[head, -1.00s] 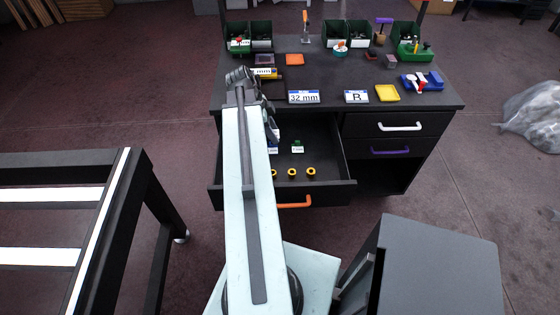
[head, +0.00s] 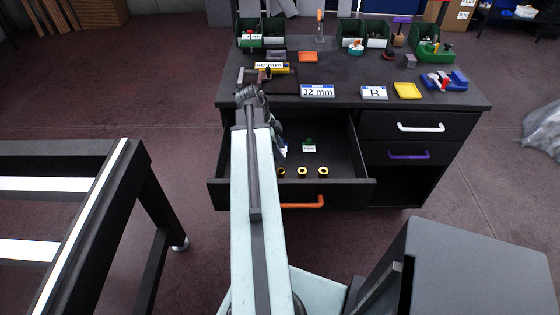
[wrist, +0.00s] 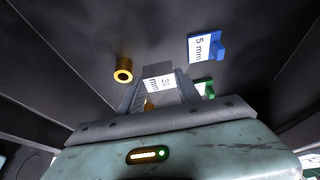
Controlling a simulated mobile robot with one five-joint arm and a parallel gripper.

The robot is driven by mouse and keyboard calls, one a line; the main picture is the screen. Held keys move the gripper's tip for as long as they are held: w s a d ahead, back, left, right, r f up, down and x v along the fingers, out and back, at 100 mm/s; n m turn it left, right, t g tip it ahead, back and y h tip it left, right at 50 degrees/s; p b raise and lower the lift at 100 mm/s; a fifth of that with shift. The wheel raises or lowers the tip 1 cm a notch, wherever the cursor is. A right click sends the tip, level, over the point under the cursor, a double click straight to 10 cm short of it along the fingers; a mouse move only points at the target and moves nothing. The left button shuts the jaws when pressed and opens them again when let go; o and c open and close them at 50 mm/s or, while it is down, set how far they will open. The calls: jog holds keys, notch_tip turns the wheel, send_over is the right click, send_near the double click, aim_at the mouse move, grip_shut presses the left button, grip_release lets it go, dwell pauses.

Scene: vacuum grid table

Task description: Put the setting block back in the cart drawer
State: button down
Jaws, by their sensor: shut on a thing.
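My gripper (wrist: 151,92) is shut on a small grey block (wrist: 157,72) with a white label that seems to read "30 mm". In the wrist view the block is over the dark floor of the open drawer; whether it touches the floor I cannot tell. The drawer (head: 340,172), with an orange handle (head: 303,202), is pulled out from the cart's left side. In the head view my arm hides the drawer's left part, and the held block does not show clearly.
A blue "5 mm" block (wrist: 206,47), a green labelled block (head: 309,146) and several brass rings (head: 302,171) stand in the drawer. The cart top holds a "32 mm" sign (head: 317,91), a yellow tray (head: 407,90) and bins.

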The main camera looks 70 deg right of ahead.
notch_tip(320, 180, down, 3)
jog(key=shift+f+b, duration=0.1)
jog(key=shift+b, duration=0.9)
jog(key=shift+r, duration=0.25)
jog(key=shift+f, duration=0.25)
jog(key=c, duration=1.1)
grip_release()
jog(key=shift+r, duration=0.1)
jog(key=shift+r+p, duration=0.35)
jog(key=shift+p, duration=0.1)
jog(key=p+v, duration=1)
jog(key=v, duration=0.1)
jog(key=shift+w+r+p, duration=0.2)
jog(key=shift+r+p, duration=0.1)
jog(key=shift+p, duration=0.05)
